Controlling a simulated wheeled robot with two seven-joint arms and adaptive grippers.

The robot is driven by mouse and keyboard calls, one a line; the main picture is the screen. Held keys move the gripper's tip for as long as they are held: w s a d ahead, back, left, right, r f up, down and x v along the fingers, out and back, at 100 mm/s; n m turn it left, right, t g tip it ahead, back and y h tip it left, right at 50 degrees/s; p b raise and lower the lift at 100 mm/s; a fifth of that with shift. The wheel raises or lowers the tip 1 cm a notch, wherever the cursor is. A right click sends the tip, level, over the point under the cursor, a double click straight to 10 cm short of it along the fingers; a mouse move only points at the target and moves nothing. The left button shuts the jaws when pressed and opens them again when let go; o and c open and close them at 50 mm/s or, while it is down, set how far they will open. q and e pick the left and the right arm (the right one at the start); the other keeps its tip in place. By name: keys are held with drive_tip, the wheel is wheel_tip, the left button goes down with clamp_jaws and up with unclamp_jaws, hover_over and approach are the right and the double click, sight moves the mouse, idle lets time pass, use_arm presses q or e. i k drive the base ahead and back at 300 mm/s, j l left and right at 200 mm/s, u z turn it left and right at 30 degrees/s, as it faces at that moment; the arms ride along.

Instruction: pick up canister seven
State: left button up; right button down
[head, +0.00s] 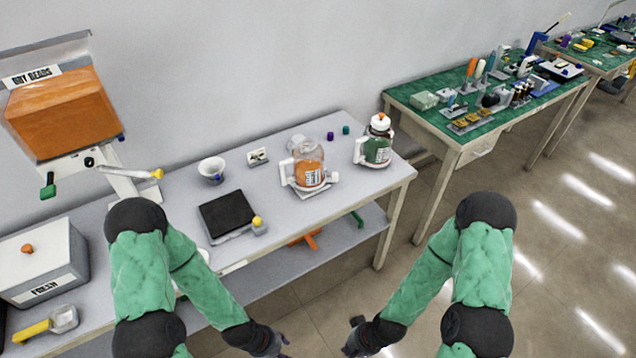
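A clear canister (309,174) with orange contents, a white handle and a barcode label stands on a small white base on the grey table. A second canister (378,147) with green contents and an orange-topped white cap stands to its right, near the table's far right corner. I cannot read a number on either. My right gripper (352,337) is open and empty, low in front of the table. My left gripper (278,344) is at the bottom edge, also away from both canisters; its fingers are too unclear to tell open from shut.
The grey table (345,212) also holds a black-topped scale (227,214), a white cup (211,170) and small purple and green caps. A green-topped bench (430,115) is at right; floor between is clear.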

sight(307, 159)
drive_tip(key=l+u, duration=0.25)
drive_tip(key=l, duration=0.5)
drive_tip(key=k+l+u, duration=0.1)
drive_tip(key=l+u, duration=0.15)
drive_tip(key=l, duration=0.5)
drive_tip(key=i+l, duration=0.25)
drive_tip(key=i+l+u, duration=0.35)
drive_tip(key=l, duration=0.25)
drive_tip(key=i+l+u, duration=0.15)
drive_tip(key=l, duration=0.2)
drive_tip(key=i+l+u, duration=0.15)
drive_tip(key=l, duration=0.25)
drive_tip(key=i, duration=0.05)
